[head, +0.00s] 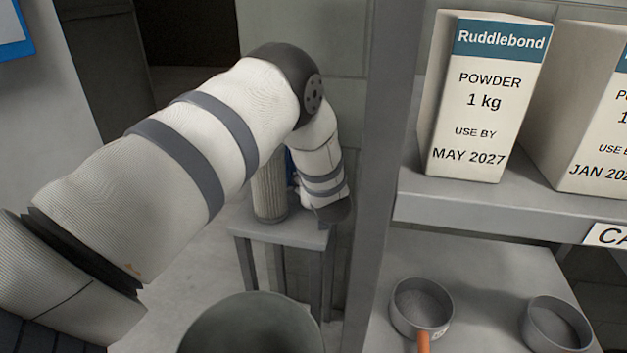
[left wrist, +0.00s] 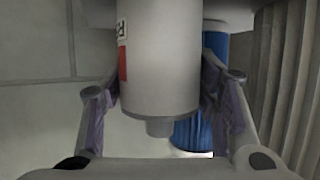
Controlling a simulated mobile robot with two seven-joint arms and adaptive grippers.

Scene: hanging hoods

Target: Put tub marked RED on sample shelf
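In the left wrist view, a pale grey tub (left wrist: 160,65) with a red patch and partly visible dark lettering on its left edge stands between the fingers of my left gripper (left wrist: 160,85). A small knob shows at its lower end in the picture. The finger pads lie close along both sides; whether they press on it is unclear. In the head view my left wrist end (head: 330,212) is low over a grey stand (head: 285,232), its fingers hidden. No shelf is readably marked as the sample shelf. My right gripper is out of view.
A ribbed column (head: 269,188) stands on the stand beside my wrist; blue things (left wrist: 193,135) are behind the tub. A grey post (head: 385,150) separates the stand from shelves holding Ruddlebond cartons (head: 480,110) and round pans (head: 420,310). A large bin (head: 250,325) is in front.

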